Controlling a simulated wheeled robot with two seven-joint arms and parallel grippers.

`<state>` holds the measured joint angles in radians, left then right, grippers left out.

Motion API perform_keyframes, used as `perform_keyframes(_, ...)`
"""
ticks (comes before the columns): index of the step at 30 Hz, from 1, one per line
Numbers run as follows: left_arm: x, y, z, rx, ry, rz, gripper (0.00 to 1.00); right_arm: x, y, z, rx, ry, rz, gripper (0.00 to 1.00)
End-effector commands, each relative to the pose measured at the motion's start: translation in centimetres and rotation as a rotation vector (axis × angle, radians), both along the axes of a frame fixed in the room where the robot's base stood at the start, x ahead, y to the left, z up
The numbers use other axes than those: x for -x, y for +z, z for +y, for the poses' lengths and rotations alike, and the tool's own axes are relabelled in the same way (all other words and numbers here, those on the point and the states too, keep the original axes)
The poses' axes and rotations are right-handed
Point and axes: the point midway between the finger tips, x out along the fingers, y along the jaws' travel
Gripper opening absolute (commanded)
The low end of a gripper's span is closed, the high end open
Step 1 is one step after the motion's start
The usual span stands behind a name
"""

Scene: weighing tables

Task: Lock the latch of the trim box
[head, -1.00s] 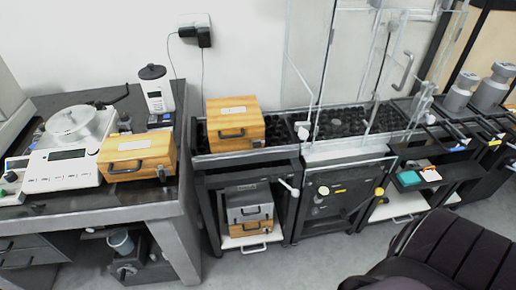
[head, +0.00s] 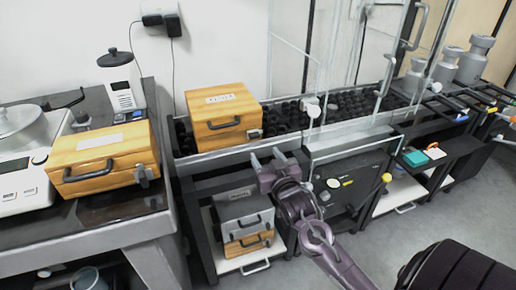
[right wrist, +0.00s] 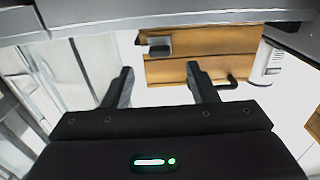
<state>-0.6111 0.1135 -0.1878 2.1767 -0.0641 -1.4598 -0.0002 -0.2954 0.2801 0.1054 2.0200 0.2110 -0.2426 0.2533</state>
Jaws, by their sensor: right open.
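Two wooden boxes with black handles and grey latches stand in the head view: one on the middle bench (head: 222,103), one on the left table (head: 104,160). Their labels are too small to read, so I cannot tell which is the trim box. My right gripper (head: 267,158) is open and empty, in front of and below the middle box, apart from it. The right wrist view shows a wooden box (right wrist: 203,66) beyond the open fingers, with its latch (right wrist: 158,46) and handle (right wrist: 232,82). Whether the latch is locked cannot be told. My left gripper is out of view.
A metal case (head: 243,207) and a smaller wooden box sit on the shelf below. A balance (head: 20,185) stands on the left table. Glass panels and a black rack (head: 350,103) lie right of the middle box. A dark chair (head: 455,268) is at lower right.

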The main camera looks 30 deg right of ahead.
Motion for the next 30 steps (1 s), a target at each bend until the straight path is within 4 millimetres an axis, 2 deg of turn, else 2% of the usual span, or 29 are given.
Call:
perform_keyframes(5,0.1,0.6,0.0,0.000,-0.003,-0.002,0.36,-1.4,0.7,-0.4,0.001,-0.001,-0.016,0.53)
perform_keyframes(12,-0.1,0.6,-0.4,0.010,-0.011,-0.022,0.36,-5.1,0.7,-1.3,0.003,-0.001,-0.015,0.53)
perform_keyframes(17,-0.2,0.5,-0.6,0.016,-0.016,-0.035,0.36,-6.8,0.6,-1.7,0.001,0.000,-0.013,0.53)
perform_keyframes(28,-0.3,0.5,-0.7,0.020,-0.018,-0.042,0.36,-7.5,0.6,-1.8,0.001,0.000,-0.011,0.53)
perform_keyframes(30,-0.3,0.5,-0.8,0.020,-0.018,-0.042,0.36,-7.5,0.6,-1.8,0.001,0.000,-0.011,0.45)
